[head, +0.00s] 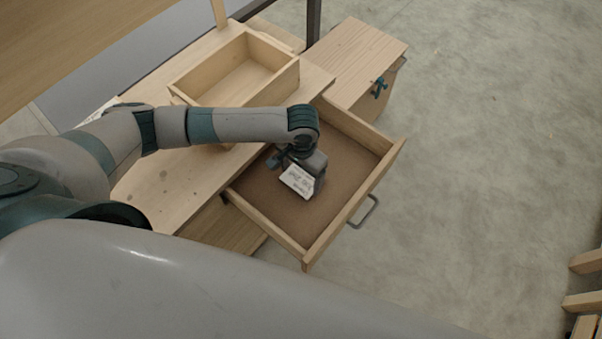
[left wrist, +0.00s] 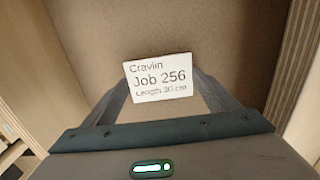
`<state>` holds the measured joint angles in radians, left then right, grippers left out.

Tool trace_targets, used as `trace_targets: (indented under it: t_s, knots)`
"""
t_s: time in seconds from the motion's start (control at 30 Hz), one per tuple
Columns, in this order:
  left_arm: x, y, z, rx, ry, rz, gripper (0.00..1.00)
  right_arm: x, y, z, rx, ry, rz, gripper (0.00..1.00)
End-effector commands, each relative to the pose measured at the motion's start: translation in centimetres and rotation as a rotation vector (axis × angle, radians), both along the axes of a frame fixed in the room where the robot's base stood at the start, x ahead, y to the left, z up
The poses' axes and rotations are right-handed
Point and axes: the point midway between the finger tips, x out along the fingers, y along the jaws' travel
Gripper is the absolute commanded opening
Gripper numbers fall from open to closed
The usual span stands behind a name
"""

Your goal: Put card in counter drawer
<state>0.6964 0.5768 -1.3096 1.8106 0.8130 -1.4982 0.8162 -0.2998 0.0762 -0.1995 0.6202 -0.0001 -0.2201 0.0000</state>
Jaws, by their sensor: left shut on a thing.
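A white card (head: 297,181) with printed text is held by my left gripper (head: 299,176) over the open counter drawer (head: 335,229). In the left wrist view the card (left wrist: 160,77) reads "Cravlin Job 256" and sits between the fingertips of my left gripper (left wrist: 163,90), which is shut on it. The drawer's brown bottom (left wrist: 160,30) fills the view behind the card. The drawer is pulled out from the counter (head: 190,179) and its handle (head: 366,211) faces right. I cannot tell whether the card touches the drawer bottom. My right gripper is not in view.
A wooden tray (head: 234,72) stands on the counter behind my left arm. Wooden pieces (head: 584,301) show at the lower right.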

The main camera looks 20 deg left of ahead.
Motion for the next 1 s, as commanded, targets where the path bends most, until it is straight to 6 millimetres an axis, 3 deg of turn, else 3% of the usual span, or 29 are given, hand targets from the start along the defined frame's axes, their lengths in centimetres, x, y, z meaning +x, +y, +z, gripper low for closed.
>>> trace_targets:
  t_s: [0.67, 0.7, 0.73, 1.0]
  knots:
    - [0.0, 0.0, -1.2, 0.001, 0.000, 0.001, 0.60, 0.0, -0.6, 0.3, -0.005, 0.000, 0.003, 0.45]
    - [0.0, 0.0, -1.2, 0.001, 0.000, 0.001, 0.90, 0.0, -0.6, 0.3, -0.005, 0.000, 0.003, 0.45]
    - [0.0, 0.0, -1.2, 0.001, 0.000, 0.001, 0.98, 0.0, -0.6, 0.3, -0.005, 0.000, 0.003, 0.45]
    - [0.0, 0.0, -1.2, 0.000, 0.000, 0.001, 1.00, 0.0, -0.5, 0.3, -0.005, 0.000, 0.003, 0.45]
